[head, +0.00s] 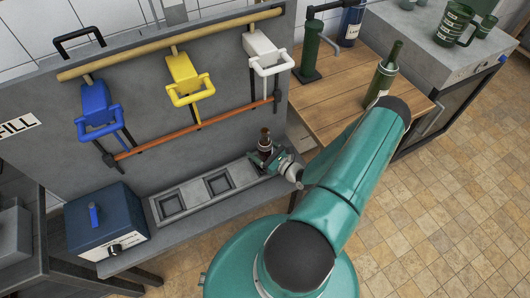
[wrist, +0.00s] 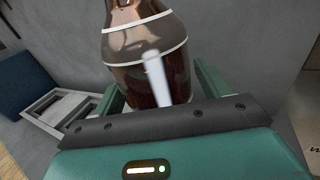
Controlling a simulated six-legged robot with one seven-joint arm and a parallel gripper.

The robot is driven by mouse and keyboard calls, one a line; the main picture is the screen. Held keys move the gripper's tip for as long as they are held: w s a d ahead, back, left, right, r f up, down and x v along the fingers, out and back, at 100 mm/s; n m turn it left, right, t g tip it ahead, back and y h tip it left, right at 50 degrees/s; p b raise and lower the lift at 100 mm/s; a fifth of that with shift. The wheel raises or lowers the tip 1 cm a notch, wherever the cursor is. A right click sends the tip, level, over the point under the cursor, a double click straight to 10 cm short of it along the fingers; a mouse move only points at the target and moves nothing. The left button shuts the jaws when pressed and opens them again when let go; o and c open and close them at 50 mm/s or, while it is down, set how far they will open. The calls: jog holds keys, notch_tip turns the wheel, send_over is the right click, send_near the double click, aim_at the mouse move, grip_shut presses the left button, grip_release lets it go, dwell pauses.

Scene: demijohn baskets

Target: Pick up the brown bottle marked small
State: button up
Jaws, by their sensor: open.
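A small brown bottle (head: 265,141) stands upright at the right end of a grey tray with square recesses (head: 167,206), on the shelf of the grey panel. In the wrist view the brown bottle (wrist: 143,55) fills the upper middle, with light bands around it and a bright streak over its lower part; its neck is cut off. My gripper (head: 266,162) is at the bottle. In the wrist view the green fingers of my gripper (wrist: 158,85) are apart, one on each side of the bottle. Whether they touch it cannot be told. No readable marking shows on the bottle.
A dark blue box (head: 105,220) stands left of the tray. Blue, yellow (head: 183,76) and white handled units hang above on the panel. A wooden table (head: 340,90) at the right holds a green bottle (head: 383,72) and a green pump-like column (head: 309,55).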

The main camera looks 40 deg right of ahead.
aim_at(261, 144)
grip_shut()
jog(key=shift+r, duration=0.3)
dwell(0.3)
jog(key=shift+r, duration=1.3)
jog(key=s+a+r, duration=0.7)
jog(key=s+r, duration=0.2)
jog(key=s, duration=0.3)
jog(key=shift+r, duration=0.4)
